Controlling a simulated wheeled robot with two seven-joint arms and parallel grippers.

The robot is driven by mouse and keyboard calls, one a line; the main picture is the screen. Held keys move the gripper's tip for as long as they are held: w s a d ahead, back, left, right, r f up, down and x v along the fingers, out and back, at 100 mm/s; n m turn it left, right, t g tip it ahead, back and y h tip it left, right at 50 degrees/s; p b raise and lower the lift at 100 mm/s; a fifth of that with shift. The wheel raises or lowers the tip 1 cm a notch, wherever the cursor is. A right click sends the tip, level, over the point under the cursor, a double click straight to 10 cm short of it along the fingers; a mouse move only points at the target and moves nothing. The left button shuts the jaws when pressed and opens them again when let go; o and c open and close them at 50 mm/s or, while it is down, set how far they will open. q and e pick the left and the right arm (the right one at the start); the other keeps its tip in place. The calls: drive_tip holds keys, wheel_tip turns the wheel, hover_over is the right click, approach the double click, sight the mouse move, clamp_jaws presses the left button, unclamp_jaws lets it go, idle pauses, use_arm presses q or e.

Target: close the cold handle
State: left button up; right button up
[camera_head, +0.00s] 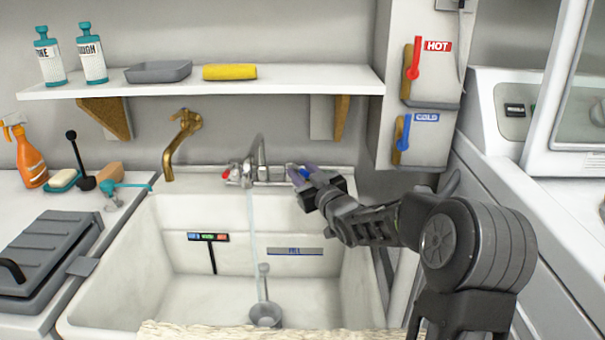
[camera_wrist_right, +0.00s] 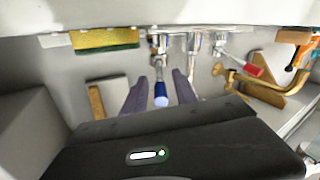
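My right gripper (camera_head: 299,172) is at the right end of the tap and largely covers this handle in the head view. In the wrist view its two purple fingers (camera_wrist_right: 160,88) are apart, with the blue handle between them in the picture; I cannot tell whether they touch it. The tap (camera_head: 261,160) has a red-tipped hot handle (camera_head: 226,174) on its left. A thin water stream (camera_head: 253,215) falls from the spout. My left gripper is not in view.
The white sink (camera_head: 150,240) holds a ladle (camera_head: 265,312). A shelf (camera_head: 210,82) runs above the tap, and a brass spout (camera_head: 180,140) stands left of it. A wall box carries a red HOT lever (camera_head: 414,62) and a blue COLD lever (camera_head: 404,132).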

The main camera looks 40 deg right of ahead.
clamp_jaws()
idle(0.3)
idle(1.1)
